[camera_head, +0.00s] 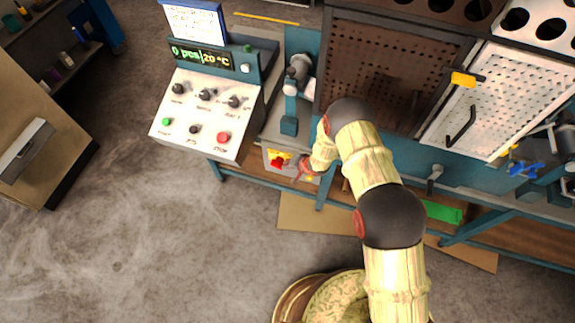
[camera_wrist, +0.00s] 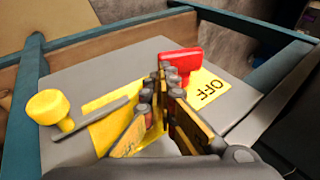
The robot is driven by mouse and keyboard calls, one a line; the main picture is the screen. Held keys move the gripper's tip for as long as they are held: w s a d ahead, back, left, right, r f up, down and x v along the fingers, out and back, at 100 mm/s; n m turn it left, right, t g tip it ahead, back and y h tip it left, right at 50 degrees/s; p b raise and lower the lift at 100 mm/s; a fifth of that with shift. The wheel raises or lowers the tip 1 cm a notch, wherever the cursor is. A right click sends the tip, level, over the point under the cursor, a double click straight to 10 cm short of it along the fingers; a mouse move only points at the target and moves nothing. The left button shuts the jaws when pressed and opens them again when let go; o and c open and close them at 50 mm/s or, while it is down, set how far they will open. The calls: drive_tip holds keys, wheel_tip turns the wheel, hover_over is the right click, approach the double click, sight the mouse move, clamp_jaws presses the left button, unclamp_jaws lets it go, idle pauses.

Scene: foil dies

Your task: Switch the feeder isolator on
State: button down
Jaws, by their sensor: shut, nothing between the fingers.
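The feeder isolator is a grey box (camera_wrist: 75,67) under the bench edge; it also shows in the head view (camera_head: 269,151). Its red handle (camera_wrist: 183,59) stands on a yellow plate marked OFF (camera_wrist: 208,90) and shows in the head view (camera_head: 276,163). A yellow knob (camera_wrist: 48,105) stands at the left of the box, beside a grey bar lying across a yellow patch. My gripper (camera_wrist: 166,72) is shut and empty, fingertips right at the red handle. I cannot tell whether they touch it. The fingers hide part of the handle and plate. In the head view my gripper (camera_head: 304,172) is just right of the handle.
A control console (camera_head: 205,108) with knobs and buttons stands left of the box. Blue frame bars (camera_wrist: 20,120) run around the box. A perforated brown panel (camera_head: 390,70) and a white one (camera_head: 490,100) are to the right. The floor at front left is clear.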

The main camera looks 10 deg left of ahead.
drive_tip(key=shift+s+d+f+y+b, duration=0.1)
drive_tip(key=shift+d+f+y+b, duration=0.05)
drive_tip(key=shift+f+y+b, duration=0.3)
idle(0.4)
drive_tip(key=shift+d+f+b, duration=0.15)
drive_tip(key=shift+f+b, duration=0.45)
drive_tip(key=shift+f, duration=0.25)
idle(0.4)
idle(1.3)
